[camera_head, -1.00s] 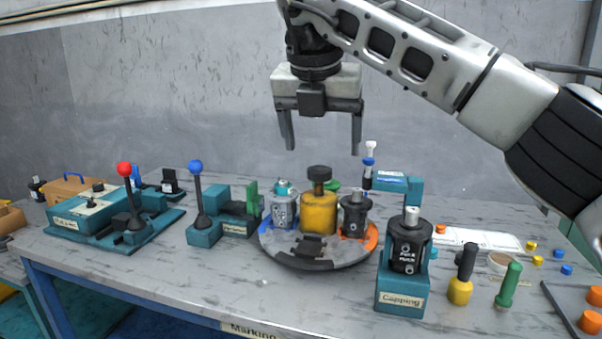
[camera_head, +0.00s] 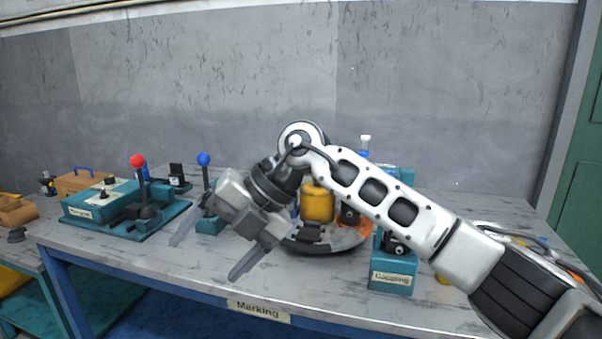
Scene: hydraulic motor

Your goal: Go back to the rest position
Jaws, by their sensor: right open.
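My right gripper (camera_head: 208,258) is open and empty. It hangs tilted in front of the turntable, over the front part of the table, with its fingers pointing down and left. My right arm comes in from the lower right and crosses in front of the table. It hides part of the round turntable (camera_head: 322,246), the yellow cylinder (camera_head: 317,205) on it and much of the table's right side. My left gripper is not in view.
The grey table (camera_head: 130,262) bears a red-knobbed lever fixture (camera_head: 137,162), a blue-knobbed lever (camera_head: 204,160) and the teal Capping station (camera_head: 391,280). A wooden box (camera_head: 76,184) stands at the far left. The table's front left surface is clear.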

